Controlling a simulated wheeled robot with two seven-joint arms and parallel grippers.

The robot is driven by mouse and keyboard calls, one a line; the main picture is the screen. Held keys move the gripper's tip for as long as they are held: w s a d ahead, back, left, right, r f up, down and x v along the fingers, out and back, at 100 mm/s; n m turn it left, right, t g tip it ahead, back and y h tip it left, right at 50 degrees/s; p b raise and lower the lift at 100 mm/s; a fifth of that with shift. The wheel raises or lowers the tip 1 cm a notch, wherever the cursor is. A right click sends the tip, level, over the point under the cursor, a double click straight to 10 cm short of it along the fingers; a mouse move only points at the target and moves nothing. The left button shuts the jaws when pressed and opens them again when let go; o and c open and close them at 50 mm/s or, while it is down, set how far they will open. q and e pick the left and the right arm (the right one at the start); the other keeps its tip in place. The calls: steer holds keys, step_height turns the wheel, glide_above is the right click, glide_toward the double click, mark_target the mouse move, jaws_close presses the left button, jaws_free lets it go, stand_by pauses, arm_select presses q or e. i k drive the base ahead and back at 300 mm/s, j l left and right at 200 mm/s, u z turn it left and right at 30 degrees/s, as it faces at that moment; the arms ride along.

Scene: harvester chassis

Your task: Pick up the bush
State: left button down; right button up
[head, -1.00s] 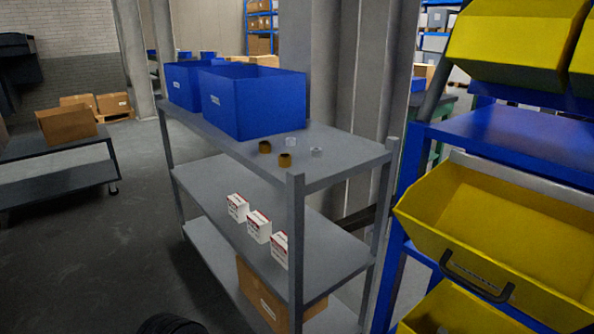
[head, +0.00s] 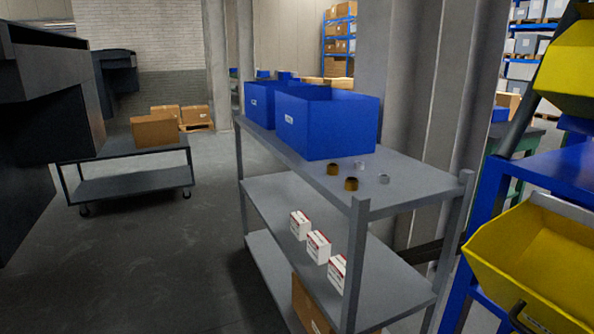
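Several small ring-shaped parts that look like bushes lie on the top shelf of the grey rack. Two are brown, a rear one (head: 333,169) and a front one (head: 351,184). Two are pale grey, a rear one (head: 360,165) and a right one (head: 384,179). They stand apart from each other, in front of the blue bins. Which one the task means I cannot tell. Neither of my grippers is in the head view.
The grey rack (head: 420,184) holds two blue bins, the nearer one (head: 335,125) larger in view, and white-red boxes (head: 318,247) below. Yellow bins (head: 545,250) on a blue rack stand right. A dark cart (head: 135,180) stands left. Floor between cart and rack is clear.

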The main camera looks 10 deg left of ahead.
mark_target(332, 168)
steer(key=i+j, duration=0.8)
steer(key=i, duration=0.05)
